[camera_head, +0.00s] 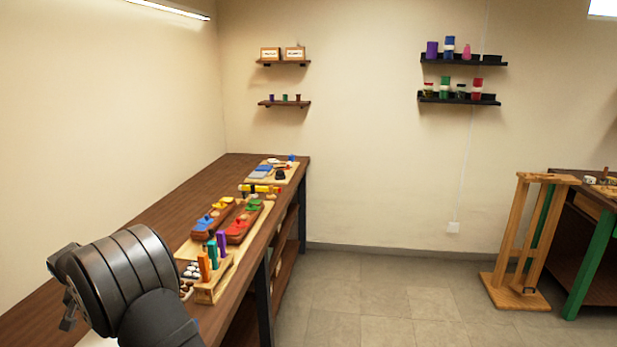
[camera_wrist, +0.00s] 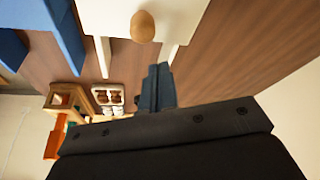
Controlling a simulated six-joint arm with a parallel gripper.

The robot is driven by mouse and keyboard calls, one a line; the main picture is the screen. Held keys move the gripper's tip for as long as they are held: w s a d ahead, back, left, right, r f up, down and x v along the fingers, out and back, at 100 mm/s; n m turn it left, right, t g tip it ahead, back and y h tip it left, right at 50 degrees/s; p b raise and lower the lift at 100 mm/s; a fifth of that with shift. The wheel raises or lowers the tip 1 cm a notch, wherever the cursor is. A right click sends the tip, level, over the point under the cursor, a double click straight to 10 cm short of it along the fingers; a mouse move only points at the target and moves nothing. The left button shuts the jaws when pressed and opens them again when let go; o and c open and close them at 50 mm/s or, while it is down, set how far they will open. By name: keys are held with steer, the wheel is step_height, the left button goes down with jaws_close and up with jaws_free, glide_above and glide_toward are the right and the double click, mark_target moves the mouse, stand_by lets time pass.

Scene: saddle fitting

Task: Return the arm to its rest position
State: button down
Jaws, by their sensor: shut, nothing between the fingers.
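My gripper (camera_wrist: 158,80) shows in the wrist view as dark blue-grey fingers. They are shut together with nothing between them. In the head view my dark arm fills the lower left, over the near end of the workbench (camera_head: 150,222). Part of my gripper (camera_head: 68,300) shows at the arm's left side, mostly hidden by the wrist. In the wrist view a white piece (camera_wrist: 105,18) with a brown rounded knob (camera_wrist: 143,27) lies beyond the fingertips, apart from them as far as I can tell.
A wooden rack with orange, teal and purple upright pieces (camera_head: 222,243) stands right of my arm. Boards with red (camera_head: 237,232), blue and green pieces lie farther along. A small white tray (camera_wrist: 108,97) holds brown and white items. The bench's left strip is clear.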

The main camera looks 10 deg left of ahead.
steer(key=w+v, duration=0.1)
steer(key=v, duration=0.8)
steer(key=f, duration=0.5)
steer(key=s+f, duration=0.1)
steer(key=f, duration=0.2)
steer(key=shift+f, duration=0.35)
steer(key=w+a, duration=0.2)
steer(key=w, duration=1.2)
steer(key=s+d+r+m+g, duration=0.1)
steer(key=s+r, duration=0.1)
steer(key=r, duration=0.4)
steer(key=s+r+m+h, duration=0.1)
steer(key=s+r, duration=0.2)
steer(key=r, duration=0.3)
steer(key=shift+d+m+g, duration=0.4)
steer(key=shift+s, duration=0.1)
